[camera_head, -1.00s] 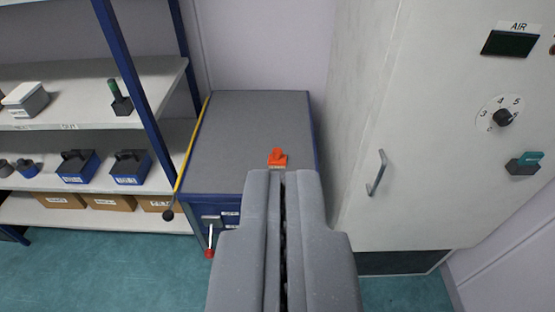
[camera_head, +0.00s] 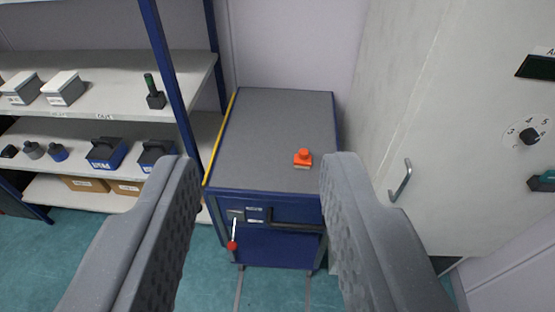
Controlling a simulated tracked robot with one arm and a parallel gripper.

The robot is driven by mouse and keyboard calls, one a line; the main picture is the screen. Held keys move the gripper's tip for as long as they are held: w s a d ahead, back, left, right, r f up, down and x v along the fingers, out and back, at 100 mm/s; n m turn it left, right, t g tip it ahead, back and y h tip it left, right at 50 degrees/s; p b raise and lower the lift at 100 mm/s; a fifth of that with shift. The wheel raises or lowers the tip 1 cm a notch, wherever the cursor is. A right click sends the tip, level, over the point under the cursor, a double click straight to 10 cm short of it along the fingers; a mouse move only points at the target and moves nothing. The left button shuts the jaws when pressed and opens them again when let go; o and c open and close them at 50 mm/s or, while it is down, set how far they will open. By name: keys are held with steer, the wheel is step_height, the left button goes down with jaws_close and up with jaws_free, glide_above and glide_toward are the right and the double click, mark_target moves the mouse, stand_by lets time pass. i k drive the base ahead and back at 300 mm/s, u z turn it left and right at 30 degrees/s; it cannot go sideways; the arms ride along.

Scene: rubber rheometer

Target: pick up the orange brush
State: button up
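The orange brush (camera_head: 303,157) stands on the grey top of a blue cabinet (camera_head: 262,125), near its front right part. It has an orange body with a small knob on top and a pale strip along its lower edge. My gripper (camera_head: 262,168) is open and empty, its two grey fingers spread wide. The brush shows in the gap between the fingers, close to the right fingertip in the picture, and appears beyond the fingers. Nothing hides the brush.
Blue-framed shelves (camera_head: 120,122) with boxes, a green-handled brush (camera_head: 154,92) and blue weights stand at left. A tall pale cabinet with a handle (camera_head: 401,181) stands close at right. A red-tipped lever (camera_head: 233,240) sticks out at the blue cabinet's front.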

mark_target(302, 160)
steer(key=u, duration=1.8)
steer(key=i, duration=2.35)
steer(key=z, duration=3.2)
steer(key=i, duration=0.8)
steer(key=z, duration=0.05)
